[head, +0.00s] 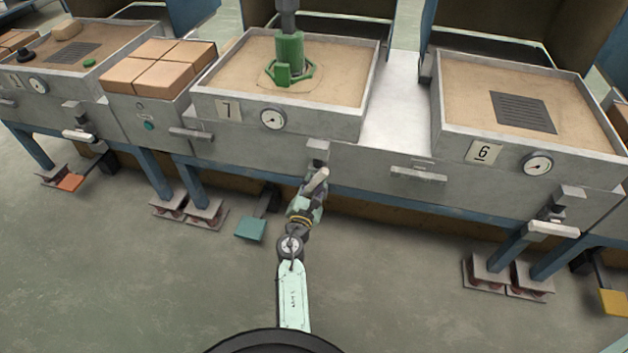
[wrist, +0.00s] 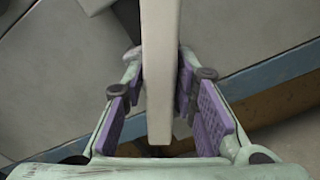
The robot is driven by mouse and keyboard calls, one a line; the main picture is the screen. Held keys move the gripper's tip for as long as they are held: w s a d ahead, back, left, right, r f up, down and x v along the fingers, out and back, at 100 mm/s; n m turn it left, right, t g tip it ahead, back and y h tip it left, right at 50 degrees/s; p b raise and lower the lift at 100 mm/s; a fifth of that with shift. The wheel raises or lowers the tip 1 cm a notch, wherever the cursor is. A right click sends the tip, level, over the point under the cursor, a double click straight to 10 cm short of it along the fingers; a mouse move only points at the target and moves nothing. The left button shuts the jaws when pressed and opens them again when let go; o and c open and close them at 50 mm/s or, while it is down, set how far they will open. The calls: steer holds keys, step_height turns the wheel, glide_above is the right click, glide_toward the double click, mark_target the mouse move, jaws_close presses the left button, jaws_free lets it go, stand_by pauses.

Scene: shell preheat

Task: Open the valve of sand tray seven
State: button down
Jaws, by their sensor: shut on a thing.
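Sand tray seven (head: 325,123) bears a "7" plate (head: 227,111) and a round gauge (head: 272,119). A green fixture (head: 289,55) stands in its sand. Below its front, the pale valve handle (head: 317,181) hangs from a grey valve block (head: 317,148) and points steeply down to the left. My gripper (head: 311,190) is at this handle, partly hidden by my arm in the head view. In the wrist view, the handle (wrist: 159,60) runs lengthwise between the purple pads of my gripper (wrist: 160,105), which is shut on it.
Tray six (head: 510,140) on the right has a level pale valve handle (head: 552,229). Tray one's handle (head: 80,136) also lies nearly level. A teal pedal (head: 251,229) sits left of my arm. A blue rail and legs run under the trays. The front floor is clear.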

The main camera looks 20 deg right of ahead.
steer(key=n+p, duration=0.1)
steer(key=n, duration=0.4)
steer(key=shift+w+r+n+p, duration=0.1)
steer(key=shift+r+n+p, duration=0.05)
steer(key=shift+n+p, duration=0.2)
stand_by(0.4)
steer(key=c, duration=1.4)
jaws_free()
steer(key=shift+c, duration=0.2)
steer(key=v, duration=1.2)
